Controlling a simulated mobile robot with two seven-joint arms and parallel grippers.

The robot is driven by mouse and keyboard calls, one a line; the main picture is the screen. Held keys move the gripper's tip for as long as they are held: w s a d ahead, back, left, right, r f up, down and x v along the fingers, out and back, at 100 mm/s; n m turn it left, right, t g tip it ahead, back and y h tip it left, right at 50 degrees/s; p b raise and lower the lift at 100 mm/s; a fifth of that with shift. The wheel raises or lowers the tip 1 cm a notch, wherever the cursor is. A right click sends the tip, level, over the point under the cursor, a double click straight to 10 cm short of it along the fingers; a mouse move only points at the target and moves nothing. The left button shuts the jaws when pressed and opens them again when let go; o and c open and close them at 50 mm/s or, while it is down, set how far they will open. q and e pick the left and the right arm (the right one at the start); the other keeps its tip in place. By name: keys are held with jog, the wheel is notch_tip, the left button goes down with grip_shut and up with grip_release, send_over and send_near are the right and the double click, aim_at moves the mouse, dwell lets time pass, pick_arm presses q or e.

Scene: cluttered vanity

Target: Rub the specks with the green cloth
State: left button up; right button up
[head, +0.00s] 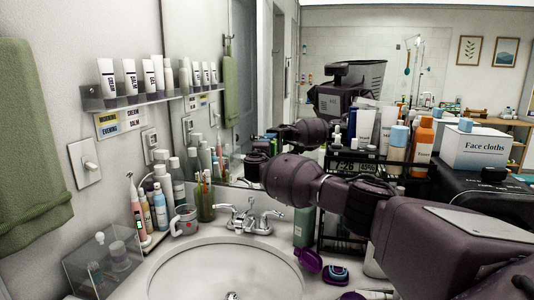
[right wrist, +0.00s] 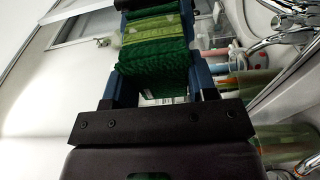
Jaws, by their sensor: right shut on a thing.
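The green cloth (right wrist: 153,52), dark green with lighter bands, is held between the two blue fingers of my right gripper (right wrist: 155,14) in the right wrist view. In the head view my right arm reaches in from the right across the sink, and its gripper end (head: 256,166) is close to the mirror (head: 210,110). The cloth is mostly hidden there, and I cannot tell whether it touches the mirror. I cannot make out any specks in either view. My left gripper is not in view.
Below the arm are the faucet (head: 247,218), the sink (head: 225,275) and a green toothbrush cup (head: 205,207). Bottles crowd the left counter. A crowded black rack (head: 341,228) stands on the right. A tube shelf (head: 130,101) and hanging towel (head: 30,150) are on the left wall.

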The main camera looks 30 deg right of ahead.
jog(key=shift+w+a, duration=0.2)
jog(key=shift+w+a+b, duration=0.4)
jog(key=shift+s+d+r+p, duration=0.2)
jog(key=shift+s+d+p, duration=0.25)
jog(key=shift+s+d+f, duration=0.15)
jog(key=shift+s+d, duration=0.1)
jog(key=shift+s+d+p, duration=0.5)
jog(key=shift+p, duration=0.1)
jog(key=shift+w+a+f+b, duration=0.2)
jog(key=shift+w+a+b, duration=0.25)
jog(key=shift+w, duration=0.05)
jog(key=shift+w+a+r, duration=0.15)
jog(key=shift+w+a, duration=0.05)
jog(key=shift+a, duration=0.05)
